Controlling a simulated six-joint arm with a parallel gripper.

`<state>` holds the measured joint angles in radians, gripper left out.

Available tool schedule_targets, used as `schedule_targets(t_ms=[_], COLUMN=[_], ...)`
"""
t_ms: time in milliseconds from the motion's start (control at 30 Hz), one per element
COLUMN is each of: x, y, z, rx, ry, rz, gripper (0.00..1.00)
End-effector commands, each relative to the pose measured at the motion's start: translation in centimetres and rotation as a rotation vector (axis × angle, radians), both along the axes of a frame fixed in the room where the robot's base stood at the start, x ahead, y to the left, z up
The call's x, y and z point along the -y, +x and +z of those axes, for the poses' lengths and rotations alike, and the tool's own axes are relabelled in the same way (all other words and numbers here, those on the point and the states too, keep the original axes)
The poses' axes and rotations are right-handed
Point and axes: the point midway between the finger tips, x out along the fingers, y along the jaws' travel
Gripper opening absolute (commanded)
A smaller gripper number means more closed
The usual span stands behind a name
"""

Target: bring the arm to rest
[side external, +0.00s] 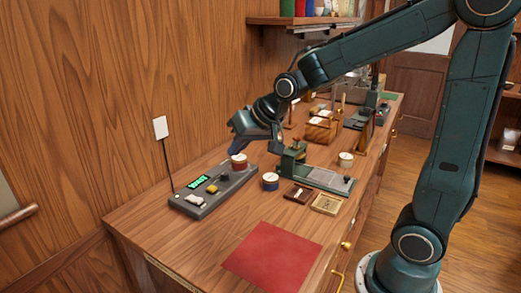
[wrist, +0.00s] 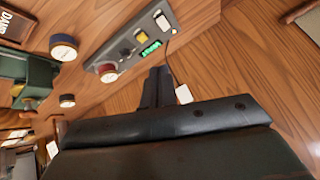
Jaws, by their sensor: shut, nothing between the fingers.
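My gripper (side external: 257,138) is at the end of the bent arm, low over the back of the desk in the side external view, by the far end of a grey control panel (side external: 213,189). Its shut fingers (wrist: 157,87) show in the wrist view with nothing between them. In the wrist view this tin (wrist: 108,72) stands clear to the left of the fingers. The panel's green display (side external: 199,182) is lit.
A blue tin (side external: 270,182), a green press-like device (side external: 316,175), small framed trays (side external: 326,204) and another tin (side external: 346,159) stand right of the panel. A red mat (side external: 272,256) lies in front. The wooden wall (side external: 100,100) rises close behind the panel.

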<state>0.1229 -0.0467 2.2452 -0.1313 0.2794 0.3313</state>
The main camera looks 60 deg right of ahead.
Motion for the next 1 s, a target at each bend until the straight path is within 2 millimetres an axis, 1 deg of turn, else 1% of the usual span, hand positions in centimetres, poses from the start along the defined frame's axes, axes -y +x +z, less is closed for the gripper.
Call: schedule_targets(t_ms=[33,100,300,500,700,833,900,1000], x=[-0.3,-0.5,-1.1,-1.5,-1.7,-1.7,-1.7,-1.7], y=[-1.2,-2.9,-7.7,-12.8,-17.7,-20.3,-21.3,-22.2], z=[0.7,1.4,3.0,3.8,3.9,3.7,3.6,3.4], rx=[-0.004,-0.015,-0.052,-0.087,-0.124,-0.145,-0.153,-0.161], ry=[-0.016,-0.041,-0.105,-0.163,-0.213,-0.236,-0.245,-0.253], rz=[0.018,0.041,0.109,0.174,0.236,0.268,0.282,0.294], gripper=[0.00,0.00,0.00,0.00,0.00,0.00,0.00,0.00])
